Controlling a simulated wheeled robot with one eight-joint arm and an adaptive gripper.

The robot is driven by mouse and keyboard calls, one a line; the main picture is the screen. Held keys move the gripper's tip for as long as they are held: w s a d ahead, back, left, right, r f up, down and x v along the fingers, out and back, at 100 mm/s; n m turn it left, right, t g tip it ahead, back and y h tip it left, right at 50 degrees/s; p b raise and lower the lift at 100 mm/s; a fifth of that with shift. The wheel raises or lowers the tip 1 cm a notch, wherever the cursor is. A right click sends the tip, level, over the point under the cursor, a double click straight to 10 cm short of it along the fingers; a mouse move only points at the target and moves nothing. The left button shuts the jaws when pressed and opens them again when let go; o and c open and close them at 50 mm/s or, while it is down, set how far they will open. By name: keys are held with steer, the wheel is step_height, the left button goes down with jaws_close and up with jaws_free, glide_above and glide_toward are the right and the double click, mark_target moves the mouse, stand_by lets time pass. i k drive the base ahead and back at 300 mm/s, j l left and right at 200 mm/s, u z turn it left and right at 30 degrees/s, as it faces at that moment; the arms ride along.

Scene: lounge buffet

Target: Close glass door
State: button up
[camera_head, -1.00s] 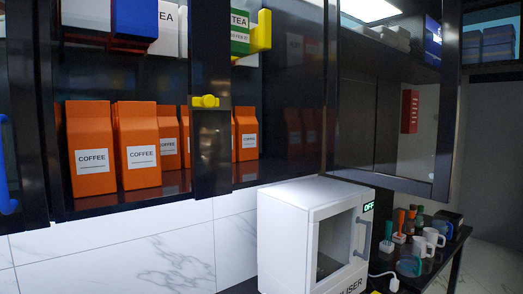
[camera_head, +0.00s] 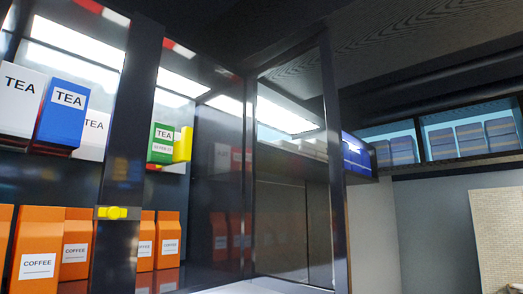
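A dark-framed glass door (camera_head: 292,190) stands open at the right end of the wall cabinet in the head view, swung outward at an angle. Its dark outer frame edge (camera_head: 334,165) is upright, and its lower edge shows near the bottom of the picture. Through or in the glass I see a bright ceiling light and a grey wall.
Behind the cabinet front are orange coffee bags (camera_head: 39,250) below and white, blue (camera_head: 62,112) and green (camera_head: 162,143) tea boxes above. A yellow box (camera_head: 183,145) is beside the green one. More glazed cabinets (camera_head: 470,135) hang at the far right. Space below them looks open.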

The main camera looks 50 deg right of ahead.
mark_target(342, 282)
steer(key=l+u, duration=0.2)
steer(key=l, duration=0.2)
steer(key=k+l+u, duration=0.2)
steer(key=l, duration=0.2)
steer(key=l+u, duration=0.2)
steer(key=l, duration=0.25)
steer(key=l+u, duration=0.15)
steer(key=l, duration=0.2)
steer(key=k+l+u, duration=0.2)
steer(key=l, duration=0.15)
steer(key=k+l, duration=0.1)
steer(key=l, duration=0.2)
steer(key=k+l, duration=0.15)
steer(key=l, duration=0.2)
steer(key=k+l, duration=0.1)
steer(key=l, duration=0.2)
steer(key=k+l, duration=0.1)
steer(key=l, duration=0.25)
